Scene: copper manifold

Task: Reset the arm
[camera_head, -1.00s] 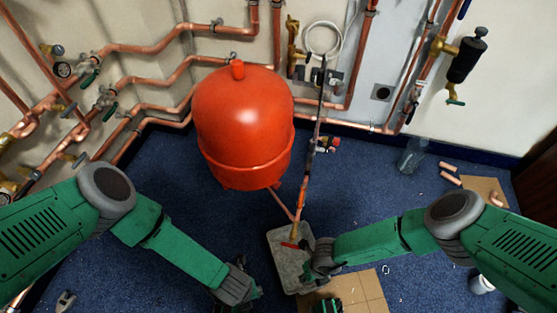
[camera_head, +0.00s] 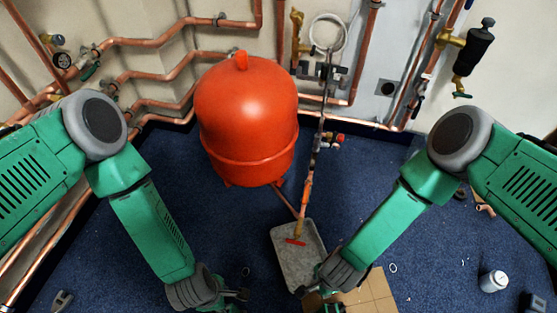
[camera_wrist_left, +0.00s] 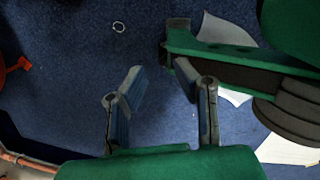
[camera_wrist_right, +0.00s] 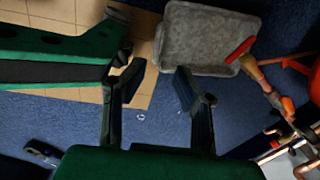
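My left arm (camera_head: 150,235) comes in from the left and bends down. The left gripper (camera_head: 240,293) is low in the head view, partly cut off by the bottom edge. The left wrist view shows the left gripper's fingers (camera_wrist_left: 163,78) apart with only blue floor between them. My right arm (camera_head: 385,228) slants down and inward to a dark wrist beside the grey tray (camera_head: 288,263). The right gripper is mostly cut off at the bottom of the head view. The right wrist view shows the right gripper's fingers (camera_wrist_right: 160,78) apart and empty.
An orange tank (camera_head: 248,120) stands in the middle before copper pipes (camera_head: 170,45) on the wall. A copper pipe with a red-handled valve (camera_head: 296,241) reaches the tray. Cardboard (camera_head: 370,295) lies beside my right wrist. A white can (camera_head: 493,281) stands at the right on blue floor.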

